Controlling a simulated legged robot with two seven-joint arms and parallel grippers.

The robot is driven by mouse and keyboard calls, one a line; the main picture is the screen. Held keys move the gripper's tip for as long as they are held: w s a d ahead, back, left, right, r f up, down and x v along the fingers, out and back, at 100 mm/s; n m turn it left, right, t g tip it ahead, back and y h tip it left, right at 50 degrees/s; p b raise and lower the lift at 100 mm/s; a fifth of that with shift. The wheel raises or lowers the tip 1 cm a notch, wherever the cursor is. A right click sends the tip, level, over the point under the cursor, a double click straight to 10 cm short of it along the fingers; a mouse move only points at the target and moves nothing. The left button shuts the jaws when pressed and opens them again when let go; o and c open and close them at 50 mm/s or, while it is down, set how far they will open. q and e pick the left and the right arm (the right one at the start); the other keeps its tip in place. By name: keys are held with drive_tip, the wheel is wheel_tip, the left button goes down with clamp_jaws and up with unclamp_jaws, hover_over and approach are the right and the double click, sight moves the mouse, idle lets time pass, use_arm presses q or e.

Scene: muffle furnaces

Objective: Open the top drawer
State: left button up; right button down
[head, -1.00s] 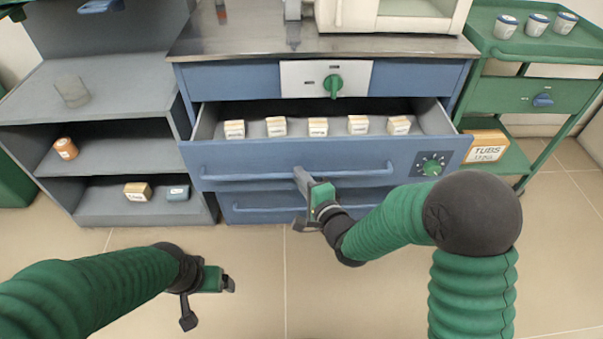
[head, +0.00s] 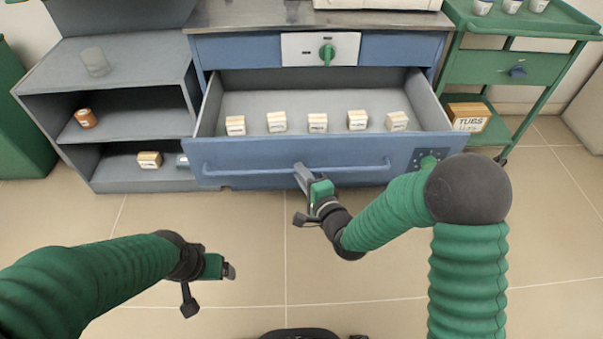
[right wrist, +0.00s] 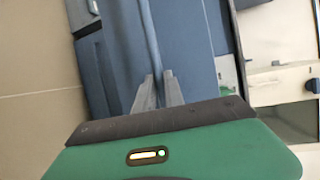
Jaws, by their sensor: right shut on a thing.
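The top drawer (head: 240,181) of the blue cabinet is pulled well out, and its grey inside shows. Several small cream boxes (head: 317,122) stand in a row in it. A long blue bar handle (head: 350,169) runs across its front. My right gripper (head: 301,172) is shut on this handle near its middle. In the right wrist view the two grey fingers (right wrist: 158,92) close around the handle bar (right wrist: 150,40). My left gripper (head: 230,271) hangs empty over the floor at the lower left; I cannot tell whether its jaws are open.
A grey shelf unit (head: 130,83) with a glass beaker (head: 95,63) and an orange jar (head: 86,118) stands at the left. A green trolley (head: 500,67) stands at the right. The tiled floor (head: 350,270) before the drawer is clear.

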drive_tip(key=shift+f, duration=0.2)
drive_tip(key=c, duration=1.4)
unclamp_jaws()
drive_tip(key=shift+c, duration=0.2)
drive_tip(key=shift+r, duration=0.1)
drive_tip(key=p+v, duration=1.4)
drive_tip(key=v, duration=0.2)
drive_tip(key=shift+s+d+p, duration=0.2)
drive_tip(key=shift+s+p, duration=0.1)
drive_tip(key=shift+p, duration=0.1)
drive_tip(key=shift+r, duration=0.15)
